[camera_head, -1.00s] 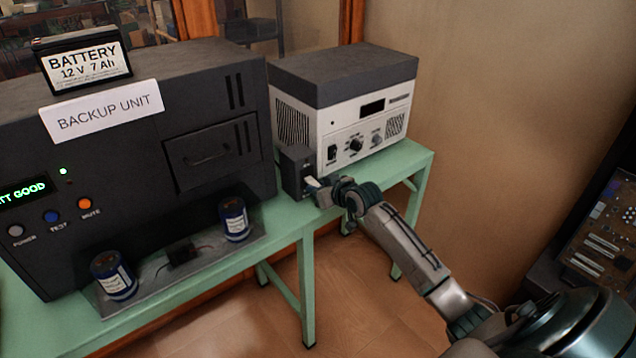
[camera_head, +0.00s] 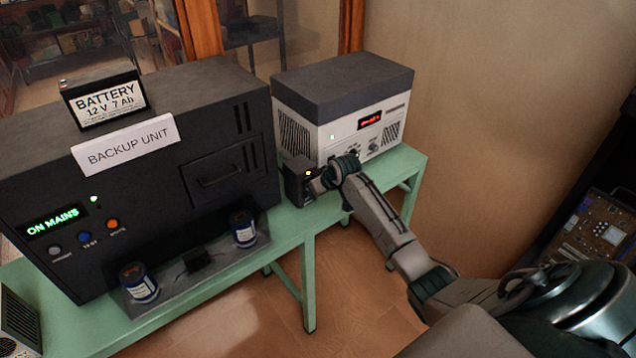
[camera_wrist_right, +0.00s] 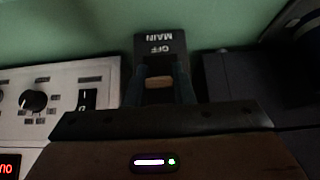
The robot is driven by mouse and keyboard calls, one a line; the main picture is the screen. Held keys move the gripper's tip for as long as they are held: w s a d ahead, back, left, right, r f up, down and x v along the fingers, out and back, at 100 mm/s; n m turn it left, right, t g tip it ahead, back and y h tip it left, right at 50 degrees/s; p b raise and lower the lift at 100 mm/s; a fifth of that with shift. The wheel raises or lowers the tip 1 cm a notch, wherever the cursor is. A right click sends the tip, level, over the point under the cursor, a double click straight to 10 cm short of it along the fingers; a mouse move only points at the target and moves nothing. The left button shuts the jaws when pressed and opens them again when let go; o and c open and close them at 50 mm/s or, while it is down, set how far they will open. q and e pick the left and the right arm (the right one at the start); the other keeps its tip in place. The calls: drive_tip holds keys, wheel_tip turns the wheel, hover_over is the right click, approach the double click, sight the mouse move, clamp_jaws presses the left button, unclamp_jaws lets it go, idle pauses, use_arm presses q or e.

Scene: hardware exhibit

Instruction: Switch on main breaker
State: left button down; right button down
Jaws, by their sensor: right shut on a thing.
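The main breaker (camera_head: 298,182) is a small dark box on the green bench, between the backup unit and the white power supply. A small yellow light shows on it in the head view. In the right wrist view the breaker (camera_wrist_right: 160,43) carries the upside-down words MAIN and OFF. My right gripper (camera_head: 316,184) is at the front of the breaker. In the right wrist view the fingers of my right gripper (camera_wrist_right: 160,90) are shut around its pale lever (camera_wrist_right: 159,82). The lever is mostly hidden in the head view. My left gripper is not in view.
The backup unit (camera_head: 150,215) reads ON MAINS and has a battery (camera_head: 104,98) on top. The white power supply (camera_head: 345,135) has a lit red display. Two blue cylinders (camera_head: 243,228) stand on a plate. The green bench (camera_head: 285,225) has little free room around the breaker.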

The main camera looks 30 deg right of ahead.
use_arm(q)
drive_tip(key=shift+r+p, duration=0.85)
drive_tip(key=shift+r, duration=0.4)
use_arm(e)
drive_tip(key=shift+w+r+g, duration=0.15)
drive_tip(key=shift+r+g, duration=0.15)
drive_tip(key=shift+g, duration=0.4)
drive_tip(key=c, duration=1.2)
unclamp_jaws()
drive_tip(key=shift+c, duration=0.2)
use_arm(q)
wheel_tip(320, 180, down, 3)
drive_tip(key=b, duration=0.2)
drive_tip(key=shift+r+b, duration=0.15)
drive_tip(key=shift+b, duration=0.2)
use_arm(e)
drive_tip(key=v, duration=1)
drive_tip(key=shift+r, duration=0.3)
drive_tip(key=shift+a, duration=0.1)
